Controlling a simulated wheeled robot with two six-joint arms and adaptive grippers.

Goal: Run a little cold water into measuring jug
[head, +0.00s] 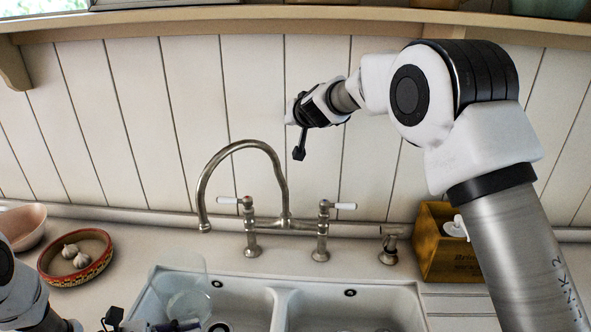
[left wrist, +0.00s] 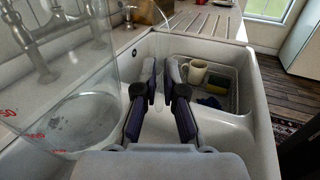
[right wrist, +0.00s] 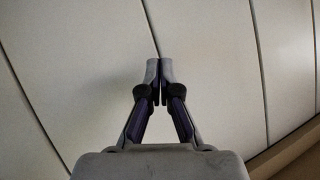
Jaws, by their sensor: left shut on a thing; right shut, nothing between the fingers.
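The clear measuring jug (head: 187,287) is upright over the left basin, below the end of the tap's spout (head: 204,226). It fills the left of the left wrist view (left wrist: 75,100), where red marks show. My left gripper (left wrist: 162,78) is shut beside the jug; the gripped part is hard to make out. It also shows at the head view's bottom edge (head: 175,326). The tap has a left lever (head: 235,201) and a right lever (head: 345,206), white-tipped and pointing outwards. No stream shows from the spout. My right gripper (right wrist: 160,70) is shut and empty, up by the wall above the tap (head: 299,153).
The double sink (head: 282,290) sits under the tap. A mug (left wrist: 195,70) and sponges (left wrist: 216,80) are in a rack in the sink. A bowl of garlic (head: 104,240) is left; a wooden crate (head: 440,262) is right. A shelf (head: 300,20) runs above.

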